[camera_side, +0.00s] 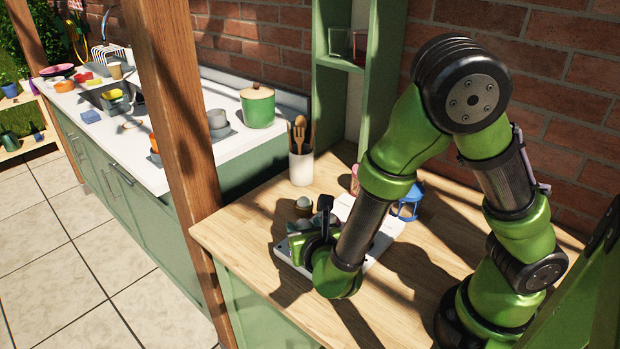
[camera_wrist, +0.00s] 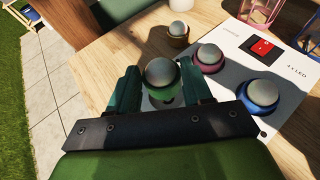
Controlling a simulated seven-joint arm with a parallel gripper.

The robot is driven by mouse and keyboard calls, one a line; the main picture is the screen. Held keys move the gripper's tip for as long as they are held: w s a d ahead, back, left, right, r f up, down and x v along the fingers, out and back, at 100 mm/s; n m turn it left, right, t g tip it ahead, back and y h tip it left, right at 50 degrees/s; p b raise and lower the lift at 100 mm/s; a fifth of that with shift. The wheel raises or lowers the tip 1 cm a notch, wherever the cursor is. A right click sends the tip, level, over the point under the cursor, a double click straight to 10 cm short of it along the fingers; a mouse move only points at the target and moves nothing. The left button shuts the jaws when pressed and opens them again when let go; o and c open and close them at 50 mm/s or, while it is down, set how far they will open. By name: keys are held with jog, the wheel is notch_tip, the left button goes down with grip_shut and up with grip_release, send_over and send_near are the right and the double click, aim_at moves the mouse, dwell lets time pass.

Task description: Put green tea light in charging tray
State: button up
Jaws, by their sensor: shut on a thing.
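The green tea light (camera_wrist: 165,94), with a pale domed top, sits between the two fingers of my gripper (camera_wrist: 163,88), which is shut on it. The white charging tray (camera_wrist: 228,62) has a red switch and "4 x LED" print. A pink-based tea light (camera_wrist: 208,66) and a blue-based one (camera_wrist: 258,108) stand on it to the right. The held light is at the tray's left part; whether it touches the tray is hidden. In the side view my gripper (camera_side: 305,236) is low over the tray (camera_side: 391,229), partly covered by my arm.
A brown-based tea light (camera_wrist: 178,42) stands just beyond the held one, near the tray's edge. A blue lantern (camera_side: 409,204) and a pink lantern (camera_side: 354,180) stand behind the tray. A white utensil pot (camera_side: 301,168) stands at the table's back. Wood at the front left is clear.

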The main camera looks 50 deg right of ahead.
jog(key=shift+f, duration=1.95)
jog(key=shift+f, duration=0.15)
jog(key=o, duration=1)
